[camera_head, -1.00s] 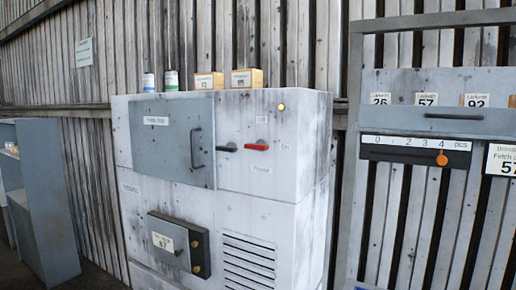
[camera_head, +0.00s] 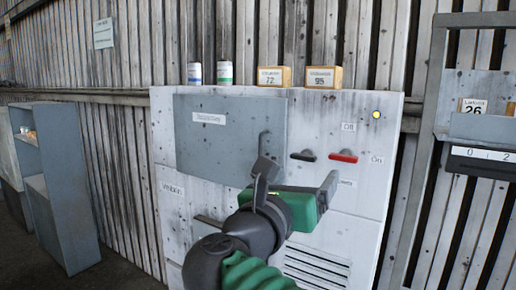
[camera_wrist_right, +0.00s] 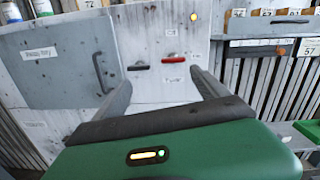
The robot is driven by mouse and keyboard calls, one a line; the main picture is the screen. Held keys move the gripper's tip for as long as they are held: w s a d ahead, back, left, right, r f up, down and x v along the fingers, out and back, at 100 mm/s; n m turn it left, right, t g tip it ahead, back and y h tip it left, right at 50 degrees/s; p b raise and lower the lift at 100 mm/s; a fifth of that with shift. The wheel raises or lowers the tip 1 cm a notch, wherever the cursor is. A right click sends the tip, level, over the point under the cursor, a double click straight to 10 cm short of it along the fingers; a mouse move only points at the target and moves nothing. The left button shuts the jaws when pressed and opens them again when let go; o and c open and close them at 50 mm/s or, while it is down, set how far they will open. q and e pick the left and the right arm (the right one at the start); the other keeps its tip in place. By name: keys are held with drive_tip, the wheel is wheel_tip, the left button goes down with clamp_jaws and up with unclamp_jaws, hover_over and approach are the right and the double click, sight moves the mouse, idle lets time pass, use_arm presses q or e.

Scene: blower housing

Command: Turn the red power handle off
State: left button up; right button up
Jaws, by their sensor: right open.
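The red power handle (camera_head: 343,156) lies roughly level on the right of the white cabinet (camera_head: 340,215) front, between an "Off" label (camera_head: 348,127) above and an "On" label (camera_head: 377,160) to its right. It also shows in the right wrist view (camera_wrist_right: 171,59), beyond the fingers. My right gripper (camera_head: 298,168) is open and empty, in front of the cabinet, below and left of the red handle in the head view, apart from it. In the right wrist view its two fingers (camera_wrist_right: 160,84) point at the cabinet, with the handle between their lines. My left gripper is out of view.
A black handle (camera_head: 303,156) sits just left of the red one. A grey door (camera_head: 222,150) with a vertical handle is further left. A yellow lamp (camera_head: 376,114) is at upper right. Cans and boxes (camera_head: 271,77) stand on the cabinet top. A grey shelf (camera_head: 65,190) stands left.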

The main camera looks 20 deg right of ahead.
drive_tip(key=m+g, duration=0.1)
drive_tip(key=m, duration=0.1)
drive_tip(key=p, duration=0.2)
approach(344, 156)
drive_tip(key=x, duration=0.2)
drive_tip(key=p+x, duration=0.1)
drive_tip(key=x, duration=0.1)
drive_tip(key=p+x, duration=0.1)
drive_tip(key=x, duration=0.1)
drive_tip(key=shift+f, duration=0.3)
drive_tip(key=shift+w+a+r+p, duration=0.2)
drive_tip(key=shift+w+r+p, duration=0.05)
drive_tip(key=shift+w+p, duration=0.15)
drive_tip(key=shift+w+a+r+p, duration=0.15)
drive_tip(key=shift+w+r+p, duration=0.05)
drive_tip(key=shift+w+p, duration=0.2)
drive_tip(key=shift+s+d+r, duration=0.1)
drive_tip(key=shift+s+d, duration=0.35)
drive_tip(key=shift+d, duration=0.15)
drive_tip(key=shift+s, duration=0.1)
drive_tip(key=c, duration=0.6)
drive_tip(key=shift+s+d+r, duration=0.2)
drive_tip(key=shift+s+d, duration=0.05)
drive_tip(key=c, duration=1.2)
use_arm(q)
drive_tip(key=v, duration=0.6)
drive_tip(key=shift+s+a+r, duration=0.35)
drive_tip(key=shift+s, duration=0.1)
use_arm(e)
clamp_jaws()
